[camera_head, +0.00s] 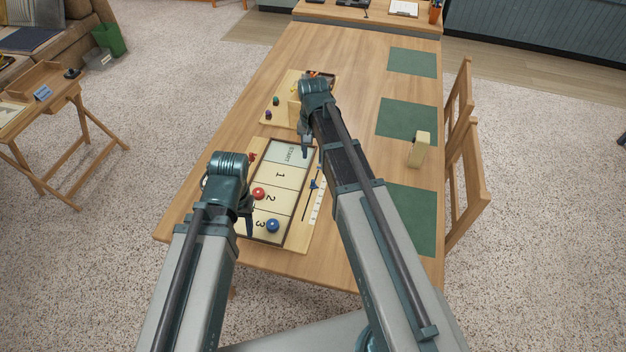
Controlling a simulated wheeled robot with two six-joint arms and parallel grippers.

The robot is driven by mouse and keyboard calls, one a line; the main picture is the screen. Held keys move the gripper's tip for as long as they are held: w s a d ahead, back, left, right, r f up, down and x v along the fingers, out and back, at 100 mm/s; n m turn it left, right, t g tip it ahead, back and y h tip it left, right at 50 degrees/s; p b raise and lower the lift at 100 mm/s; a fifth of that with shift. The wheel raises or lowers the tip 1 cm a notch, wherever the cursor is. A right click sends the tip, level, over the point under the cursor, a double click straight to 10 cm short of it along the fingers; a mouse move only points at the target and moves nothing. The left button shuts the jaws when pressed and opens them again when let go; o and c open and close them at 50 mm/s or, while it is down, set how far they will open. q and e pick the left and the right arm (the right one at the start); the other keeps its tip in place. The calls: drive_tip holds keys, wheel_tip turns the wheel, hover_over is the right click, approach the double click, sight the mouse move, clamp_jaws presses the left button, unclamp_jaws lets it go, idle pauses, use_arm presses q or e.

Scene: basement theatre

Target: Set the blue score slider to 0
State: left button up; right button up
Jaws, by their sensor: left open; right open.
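The score board (287,244) lies on the wooden table, with numbered zones 1, 2 and 3 and a START zone. The small blue score slider (313,184) sits on a dark track along the board's right side, beside a white number strip (319,206). The strip's numbers are too small to read. My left gripper (247,222) is open over the board's left edge, near the blue puck (273,226). My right gripper (306,146) is open above the board's far right corner, beyond the slider. Both grippers appear empty. My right arm passes close to the track's right side.
A red puck (258,193) lies on the board, and a small red piece (253,156) is at its left edge. Another game board (271,111) with small pieces lies farther back. Green mats (408,118) and an upright pale wooden object (418,150) occupy the table's right side.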

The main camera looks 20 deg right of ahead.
sight(313, 180)
use_arm(q)
wheel_tip(313, 180, down, 13)
drive_tip(key=b, duration=1.2)
drive_tip(key=shift+r, duration=0.1)
use_arm(e)
wheel_tip(313, 180, down, 13)
drive_tip(key=shift+r, duration=0.15)
drive_tip(key=shift+c, duration=0.3)
clamp_jaws()
